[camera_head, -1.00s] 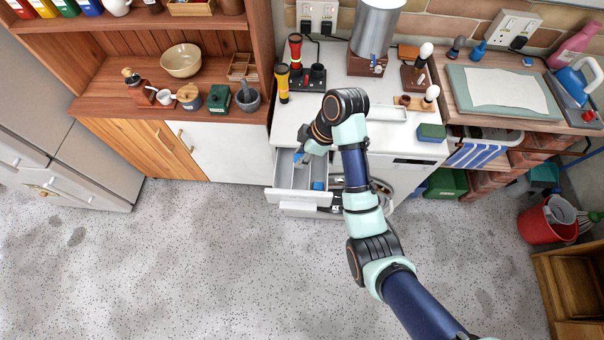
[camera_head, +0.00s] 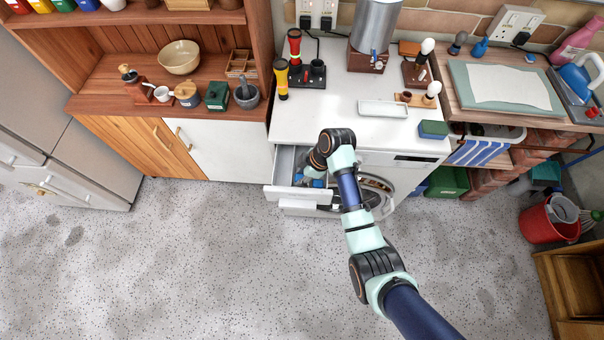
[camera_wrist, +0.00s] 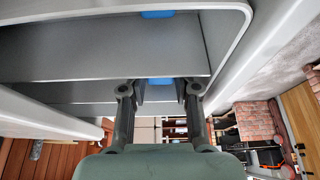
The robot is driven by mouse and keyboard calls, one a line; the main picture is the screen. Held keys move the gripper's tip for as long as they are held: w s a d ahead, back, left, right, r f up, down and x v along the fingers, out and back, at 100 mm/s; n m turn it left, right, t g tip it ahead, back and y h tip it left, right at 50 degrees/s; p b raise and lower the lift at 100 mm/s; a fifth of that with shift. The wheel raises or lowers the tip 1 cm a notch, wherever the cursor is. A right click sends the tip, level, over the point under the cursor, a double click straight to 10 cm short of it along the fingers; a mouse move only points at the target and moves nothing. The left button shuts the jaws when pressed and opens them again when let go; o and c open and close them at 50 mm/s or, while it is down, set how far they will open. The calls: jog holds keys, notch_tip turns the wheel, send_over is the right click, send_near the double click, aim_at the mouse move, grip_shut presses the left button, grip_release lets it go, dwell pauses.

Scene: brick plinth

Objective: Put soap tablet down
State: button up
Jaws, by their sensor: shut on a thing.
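The soap tablet (camera_wrist: 160,82) shows blue and pale grey between the two fingertips of my gripper (camera_wrist: 160,90) in the wrist view. My gripper is shut on it. In the head view my gripper (camera_head: 306,174) reaches down into an open white drawer (camera_head: 292,191) at the washing machine's left. Small blue patches show around it there, and I cannot tell which is the held tablet. In the wrist view grey divider walls of the drawer (camera_wrist: 110,58) lie close beyond the fingers. Another blue piece (camera_wrist: 157,14) lies farther inside. Whether the tablet touches the drawer floor is hidden.
The washing machine (camera_head: 415,162) stands right of the drawer, under a white worktop (camera_head: 335,112). On the worktop are a white tray (camera_head: 384,108) and a green-and-blue sponge (camera_head: 434,129). A wooden cabinet (camera_head: 137,149) stands at the left. The floor (camera_head: 190,260) in front is clear.

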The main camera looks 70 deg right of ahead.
jog(key=shift+f+b, duration=0.3)
jog(key=shift+f, duration=0.25)
jog(key=shift+f, duration=0.1)
jog(key=o, duration=0.7)
jog(key=shift+r, duration=0.5)
jog(key=p+v, duration=0.1)
jog(key=v, duration=1.1)
jog(key=shift+r+p, duration=0.2)
jog(key=shift+p, duration=0.15)
